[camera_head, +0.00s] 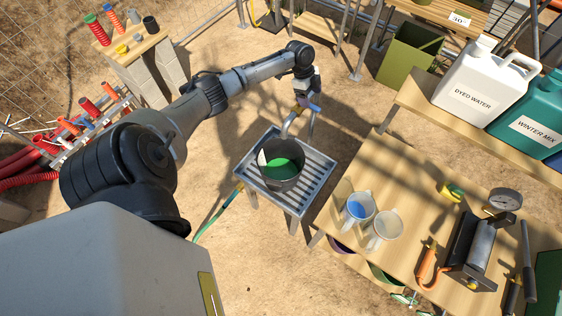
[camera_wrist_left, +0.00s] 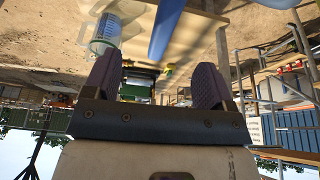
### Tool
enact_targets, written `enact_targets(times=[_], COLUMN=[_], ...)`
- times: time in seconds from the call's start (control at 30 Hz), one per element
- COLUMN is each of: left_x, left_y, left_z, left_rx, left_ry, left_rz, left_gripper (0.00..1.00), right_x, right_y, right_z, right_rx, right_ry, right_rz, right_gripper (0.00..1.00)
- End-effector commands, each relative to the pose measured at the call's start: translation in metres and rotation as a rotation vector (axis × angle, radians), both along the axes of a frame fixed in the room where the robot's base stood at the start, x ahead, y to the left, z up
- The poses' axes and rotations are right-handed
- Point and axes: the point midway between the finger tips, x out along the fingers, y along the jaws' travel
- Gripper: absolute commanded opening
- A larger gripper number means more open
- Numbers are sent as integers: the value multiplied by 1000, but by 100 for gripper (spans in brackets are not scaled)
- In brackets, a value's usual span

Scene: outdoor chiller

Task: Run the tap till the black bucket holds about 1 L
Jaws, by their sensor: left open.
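The black bucket (camera_head: 283,182) stands upright on a slatted metal stand (camera_head: 314,184). A green surface shows inside it, with a pale patch on its inner left wall; I cannot read a level. The tap (camera_head: 291,122) is just behind the bucket, and its spout points down toward it. No stream is clearly visible. My left gripper (camera_head: 305,96) is at the top of the tap, by its blue lever (camera_head: 314,107). In the left wrist view the jaws (camera_wrist_left: 157,68) are apart, and the blue lever (camera_wrist_left: 166,25) lies ahead between them, not clamped. My right gripper is out of view.
A wooden table at right holds a jug with blue liquid (camera_head: 358,209), a clear jug (camera_head: 385,230), a gauge (camera_head: 504,199) and tools. Labelled containers, including dyed water (camera_head: 480,85), stand behind. A green hose (camera_head: 213,220) runs from the stand's left.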

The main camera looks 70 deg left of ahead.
Motion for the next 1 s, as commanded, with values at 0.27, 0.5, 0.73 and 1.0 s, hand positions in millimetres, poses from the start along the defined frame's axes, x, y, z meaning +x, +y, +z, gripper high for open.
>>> enact_targets(times=[0.27, 0.5, 0.73, 1.0], left_x=[-5, -6, -6, -12], left_y=[6, 7, 8, 18], left_z=[22, 26, 26, 55], left_rx=[0, 0, 1, 4], left_ry=[0, 0, -1, -2], left_rz=[0, 0, 0, -1], left_gripper=[78, 78, 78, 78], right_x=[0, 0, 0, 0], right_y=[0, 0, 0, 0], right_z=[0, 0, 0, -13], right_rx=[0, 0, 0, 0], right_ry=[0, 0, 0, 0], right_rz=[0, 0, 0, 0], right_gripper=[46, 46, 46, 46])
